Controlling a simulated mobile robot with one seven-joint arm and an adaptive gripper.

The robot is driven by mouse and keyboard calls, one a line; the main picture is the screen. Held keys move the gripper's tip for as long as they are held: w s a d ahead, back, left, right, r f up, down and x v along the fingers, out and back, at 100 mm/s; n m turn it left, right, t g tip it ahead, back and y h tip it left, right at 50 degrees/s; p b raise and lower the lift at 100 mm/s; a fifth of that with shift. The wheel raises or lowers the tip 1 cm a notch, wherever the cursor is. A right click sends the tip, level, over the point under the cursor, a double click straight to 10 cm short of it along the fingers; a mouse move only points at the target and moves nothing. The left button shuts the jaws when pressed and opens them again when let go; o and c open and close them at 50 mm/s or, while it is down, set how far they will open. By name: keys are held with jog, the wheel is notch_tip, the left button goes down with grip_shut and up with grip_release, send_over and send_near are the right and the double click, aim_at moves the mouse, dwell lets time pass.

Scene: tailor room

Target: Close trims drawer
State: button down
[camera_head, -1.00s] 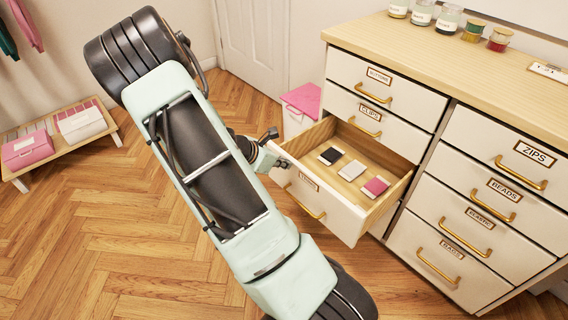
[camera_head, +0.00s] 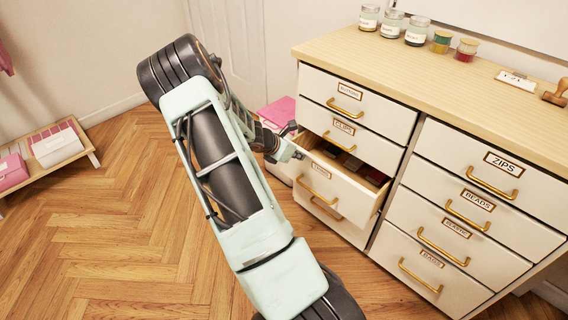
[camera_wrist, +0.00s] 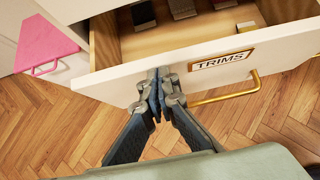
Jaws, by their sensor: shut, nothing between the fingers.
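The trims drawer (camera_head: 338,185) is partly open in the left column of the cabinet, below the clips drawer. Its white front, TRIMS label (camera_wrist: 221,61) and brass handle (camera_wrist: 228,96) show in the wrist view. Small dark and pale items lie inside it. My gripper (camera_wrist: 157,78) is shut and empty, its fingertips at the drawer front's face, left of the label; they appear to touch it. In the head view my gripper (camera_head: 297,155) is at the front's upper left corner, small and partly hidden by my arm.
The cabinet top (camera_head: 430,50) holds jars (camera_head: 417,31) and spools. The clips drawer (camera_head: 345,128) above and the zips drawer (camera_head: 480,168) to the right are shut. A pink box (camera_head: 278,112) stands left of the cabinet. A low bench (camera_head: 88,155) is far left; the floor between is clear.

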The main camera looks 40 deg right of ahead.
jog(key=d+p, duration=0.2)
jog(key=d, duration=0.8)
jog(key=shift+w+r+p, duration=0.15)
jog(key=shift+w+p, duration=0.2)
jog(key=shift+w, duration=0.1)
jog(key=shift+d+r, duration=0.15)
jog(key=shift+d, duration=0.05)
jog(key=a+r+p, duration=0.2)
jog(key=a+r, duration=0.4)
jog(key=a, duration=0.5)
jog(key=shift+s+a+r+p, duration=0.25)
jog(key=shift+s+a+p, duration=0.15)
jog(key=shift+s, duration=0.05)
jog(key=shift+w+r, duration=0.1)
